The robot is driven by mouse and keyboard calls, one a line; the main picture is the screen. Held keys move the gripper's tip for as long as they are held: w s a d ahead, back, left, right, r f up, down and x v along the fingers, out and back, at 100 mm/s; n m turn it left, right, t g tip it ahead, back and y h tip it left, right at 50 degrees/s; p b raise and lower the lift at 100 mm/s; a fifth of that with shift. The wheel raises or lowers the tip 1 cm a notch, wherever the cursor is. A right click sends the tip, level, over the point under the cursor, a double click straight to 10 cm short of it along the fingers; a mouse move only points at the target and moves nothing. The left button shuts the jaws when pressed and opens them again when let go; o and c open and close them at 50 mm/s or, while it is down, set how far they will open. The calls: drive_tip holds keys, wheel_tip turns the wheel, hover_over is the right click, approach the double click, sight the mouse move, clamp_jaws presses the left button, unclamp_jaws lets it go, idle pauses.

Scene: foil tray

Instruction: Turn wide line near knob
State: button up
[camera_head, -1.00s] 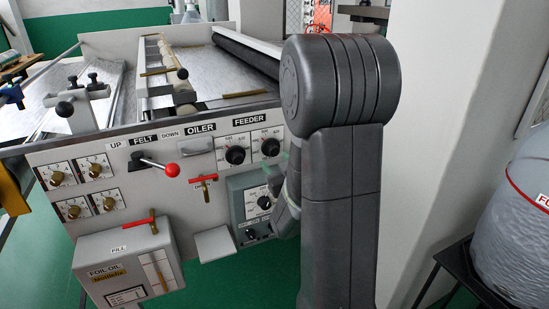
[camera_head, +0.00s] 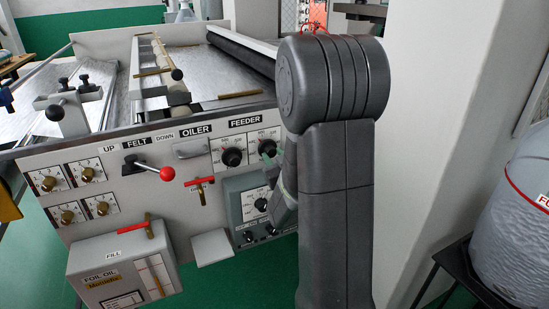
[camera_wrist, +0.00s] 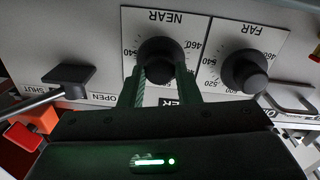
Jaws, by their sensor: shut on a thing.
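The near knob (camera_wrist: 162,60) is a round black dial on a white scale plate marked NEAR in the wrist view, where the lettering is upside down. My gripper (camera_wrist: 158,78) has one dark finger on each side of this knob and is shut on it. The knob's pointer line cannot be made out. In the head view the near knob (camera_head: 267,148) is the right one of two under the FEEDER label. There my gripper (camera_head: 270,160) reaches it from below right, partly hidden by my arm.
The far knob (camera_wrist: 245,72) sits close beside the near one. A black lever (camera_wrist: 68,76) marked OPEN and SHUT is on the other side. Below the knobs a grey control box (camera_head: 247,204) juts out. A red-handled valve (camera_head: 200,182) and red-balled felt lever (camera_head: 167,174) stick out left.

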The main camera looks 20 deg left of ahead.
drive_tip(key=shift+f, duration=0.1)
drive_tip(key=m+b, duration=0.2)
drive_tip(key=b, duration=0.1)
drive_tip(key=shift+m, duration=0.3)
drive_tip(key=shift+m+b, duration=1.15)
drive_tip(key=shift+m, duration=1.05)
drive_tip(key=o, duration=1)
